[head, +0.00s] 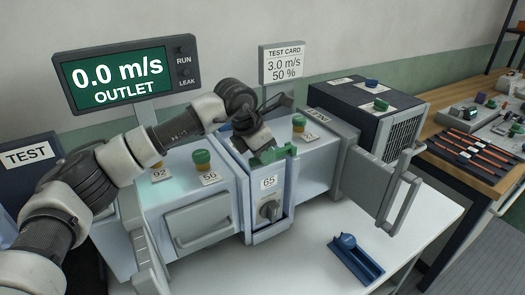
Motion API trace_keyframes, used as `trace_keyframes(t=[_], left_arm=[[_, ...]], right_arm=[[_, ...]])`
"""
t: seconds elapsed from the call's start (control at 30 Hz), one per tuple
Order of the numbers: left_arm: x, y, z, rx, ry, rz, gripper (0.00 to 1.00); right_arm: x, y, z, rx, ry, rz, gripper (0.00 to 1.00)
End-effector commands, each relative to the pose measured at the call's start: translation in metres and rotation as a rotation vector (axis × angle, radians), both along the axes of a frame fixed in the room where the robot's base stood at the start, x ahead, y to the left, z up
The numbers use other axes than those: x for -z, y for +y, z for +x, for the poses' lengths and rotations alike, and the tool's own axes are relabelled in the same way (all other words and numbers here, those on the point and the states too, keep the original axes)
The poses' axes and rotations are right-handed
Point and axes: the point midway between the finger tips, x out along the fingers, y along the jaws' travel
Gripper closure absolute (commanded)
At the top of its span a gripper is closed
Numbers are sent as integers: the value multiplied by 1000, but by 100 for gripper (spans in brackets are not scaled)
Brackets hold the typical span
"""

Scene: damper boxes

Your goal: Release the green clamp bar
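The green clamp bar (276,154) lies across the top of the middle damper box (270,183), which carries a "65" label and a grey knob (271,210). My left arm reaches in from the left, over the box with the 92 and 56 tags. My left gripper (257,146) is at the left part of the green bar and hides some of it. The fingertips are too small and dark to tell whether they are closed on the bar or only beside it. My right gripper is not in view.
A display (127,76) reading 0.0 m/s stands behind, beside a test card (282,63). A grey door-like frame with a handle (400,190) stands out at the right. A blue tool or holder (355,259) lies on the white table (300,272), whose front is mostly clear.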

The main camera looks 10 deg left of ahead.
Motion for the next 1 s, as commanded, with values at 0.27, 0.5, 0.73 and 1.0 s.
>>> trace_keyframes(t=[0.27,0.5,0.73,1.0], left_arm=[[1,0,0,0,0,0,78],[0,0,0,0,0,0,100],[-2,0,0,0,6,6,100],[-15,-3,2,1,81,81,100]], right_arm=[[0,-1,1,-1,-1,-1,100],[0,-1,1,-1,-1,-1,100],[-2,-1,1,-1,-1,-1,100],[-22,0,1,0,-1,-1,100]])
